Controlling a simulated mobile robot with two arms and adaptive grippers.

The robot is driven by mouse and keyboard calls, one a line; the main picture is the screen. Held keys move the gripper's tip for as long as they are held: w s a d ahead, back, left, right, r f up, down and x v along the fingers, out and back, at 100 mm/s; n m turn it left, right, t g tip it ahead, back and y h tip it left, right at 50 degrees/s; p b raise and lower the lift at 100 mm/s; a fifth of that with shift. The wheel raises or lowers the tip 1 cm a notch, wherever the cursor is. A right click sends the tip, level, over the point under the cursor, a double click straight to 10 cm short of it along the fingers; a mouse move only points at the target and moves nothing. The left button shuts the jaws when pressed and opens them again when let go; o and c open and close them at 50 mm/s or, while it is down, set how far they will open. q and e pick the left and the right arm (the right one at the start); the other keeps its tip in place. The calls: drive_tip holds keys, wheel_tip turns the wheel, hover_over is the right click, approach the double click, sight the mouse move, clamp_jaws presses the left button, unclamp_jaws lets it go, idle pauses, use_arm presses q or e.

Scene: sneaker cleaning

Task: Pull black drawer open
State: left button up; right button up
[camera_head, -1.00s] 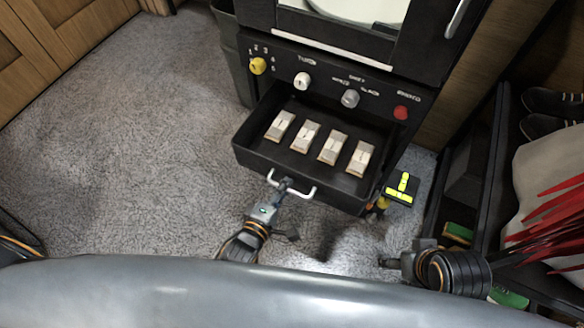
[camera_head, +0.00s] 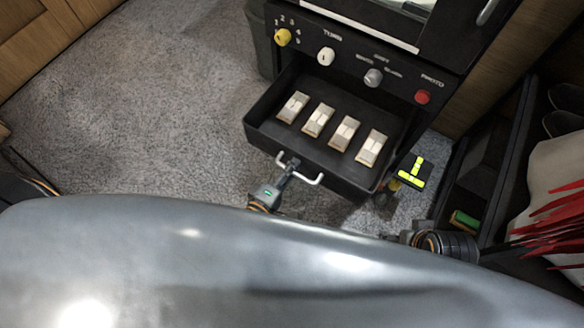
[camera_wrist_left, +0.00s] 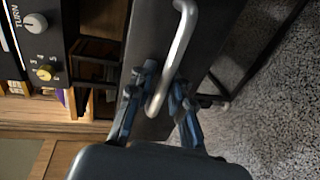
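The black drawer (camera_head: 264,138) is pulled well out of the black cabinet (camera_head: 345,52), with several pale blocks (camera_head: 318,121) in a row inside. Its pale bar handle (camera_head: 312,180) is on the front face. My left gripper (camera_head: 287,168) is at the left part of this handle. In the left wrist view the handle (camera_wrist_left: 178,50) passes between the two blue fingers (camera_wrist_left: 163,92), which close around it. My right gripper (camera_head: 402,238) is low at the right, apart from the drawer; its fingers are too small and hidden to read.
A yellow-and-black item (camera_head: 412,171) is just right of the drawer. A dark rack (camera_head: 487,170) with shoes and a pale bag with red spikes (camera_head: 555,205) stands farther right. Grey carpet (camera_head: 150,120) is clear at the left. My grey body covers the bottom.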

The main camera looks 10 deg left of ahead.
use_arm(q)
drive_tip(key=shift+s, duration=0.1)
drive_tip(key=shift+s, duration=0.15)
drive_tip(key=v, duration=1.1)
drive_tip(key=shift+s, duration=0.3)
drive_tip(key=shift+a, duration=0.15)
